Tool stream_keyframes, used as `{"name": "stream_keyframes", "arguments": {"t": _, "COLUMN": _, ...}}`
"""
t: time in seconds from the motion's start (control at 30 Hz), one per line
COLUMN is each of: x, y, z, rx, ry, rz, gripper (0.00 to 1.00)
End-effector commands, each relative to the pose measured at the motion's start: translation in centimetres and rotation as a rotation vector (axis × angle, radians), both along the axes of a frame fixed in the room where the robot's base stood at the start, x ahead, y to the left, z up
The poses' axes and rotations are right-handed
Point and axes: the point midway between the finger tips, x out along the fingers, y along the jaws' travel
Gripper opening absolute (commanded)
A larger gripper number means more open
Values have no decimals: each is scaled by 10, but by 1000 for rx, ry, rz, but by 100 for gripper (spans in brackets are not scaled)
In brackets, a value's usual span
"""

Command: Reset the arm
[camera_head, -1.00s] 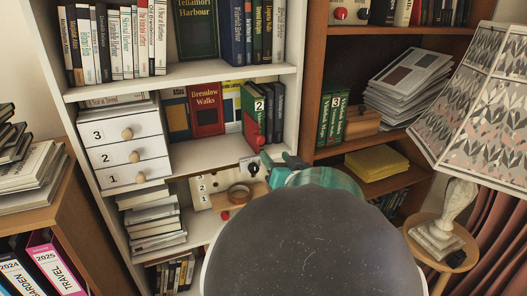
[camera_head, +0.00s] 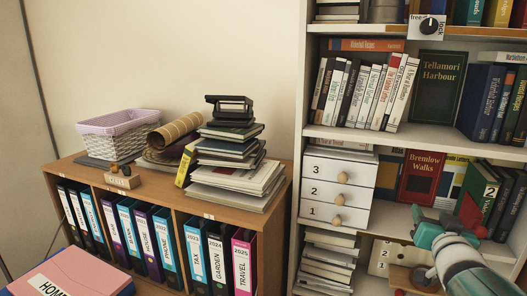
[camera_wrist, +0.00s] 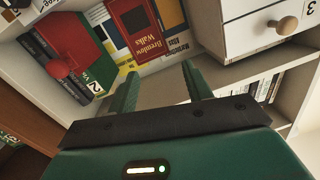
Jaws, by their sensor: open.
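My gripper (camera_head: 446,228) is at the lower right of the head view, in front of the white bookcase (camera_head: 301,150). It also shows in the wrist view (camera_wrist: 160,88), where its two green fingers stand apart with nothing between them. Beyond the fingers are a red Bremlow Walks book (camera_wrist: 136,28) and a white drawer (camera_wrist: 262,24). The same book (camera_head: 422,177) stands left of a green book marked 2 (camera_head: 483,190) in the head view. The gripper and arm hide part of the shelf behind them.
Numbered drawers (camera_head: 338,188) are left of my gripper. A wooden cabinet (camera_head: 165,195) with binders stands at left, bearing a lilac-lined basket (camera_head: 118,133), stacked books (camera_head: 238,170) and a stamp (camera_head: 122,177). White shelf edges (camera_head: 400,139) lie close around the arm.

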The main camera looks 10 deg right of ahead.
Motion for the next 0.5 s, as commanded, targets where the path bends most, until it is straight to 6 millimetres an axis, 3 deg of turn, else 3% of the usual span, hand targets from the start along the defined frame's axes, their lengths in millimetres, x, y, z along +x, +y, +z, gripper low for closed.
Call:
{"name": "stream_keyframes", "arguments": {"t": 0.03, "x": 22, "y": 29, "z": 14, "rx": -10, "ry": 9, "rz": 39, "gripper": 50}}
{"name": "stream_keyframes", "arguments": {"t": 0.1, "x": 44, "y": 63, "z": 28, "rx": -13, "ry": 32, "rz": 73, "gripper": 50}}
{"name": "stream_keyframes", "arguments": {"t": 0.2, "x": 57, "y": 110, "z": 31, "rx": -2, "ry": 108, "rz": 100, "gripper": 50}}
{"name": "stream_keyframes", "arguments": {"t": 0.37, "x": 38, "y": 166, "z": -1, "rx": 41, "ry": 333, "rz": 121, "gripper": 50}}
{"name": "stream_keyframes", "arguments": {"t": 0.5, "x": 6, "y": 217, "z": -36, "rx": 81, "ry": 557, "rz": 198, "gripper": 50}}
